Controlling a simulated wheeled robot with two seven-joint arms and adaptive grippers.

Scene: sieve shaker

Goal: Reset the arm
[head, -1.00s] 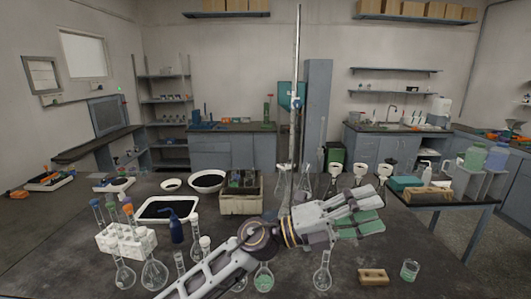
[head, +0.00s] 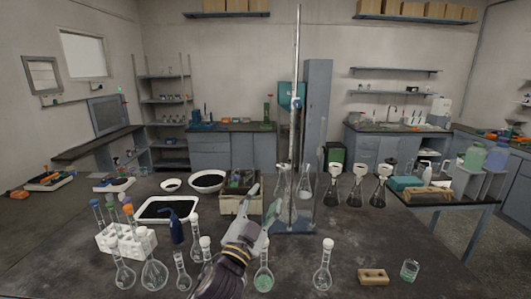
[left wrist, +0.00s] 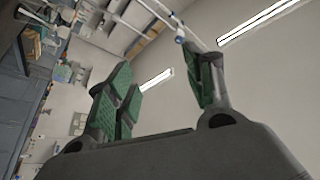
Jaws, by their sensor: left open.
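My left gripper (head: 262,215) is over the front middle of the dark table (head: 330,225) in the head view, its fingers pointing up and away. In the left wrist view the gripper (left wrist: 165,90) has its green-padded fingers spread wide with nothing between them. The wall, ceiling and a strip light show behind them. My right gripper is in neither view.
A burette stand (head: 296,120) rises just behind the gripper. Several flasks stand around the arm, including one with green liquid (head: 264,278) close by. A test tube rack (head: 126,240) and tray (head: 168,209) are at left. A wooden block (head: 373,276) and beaker (head: 410,269) are at right.

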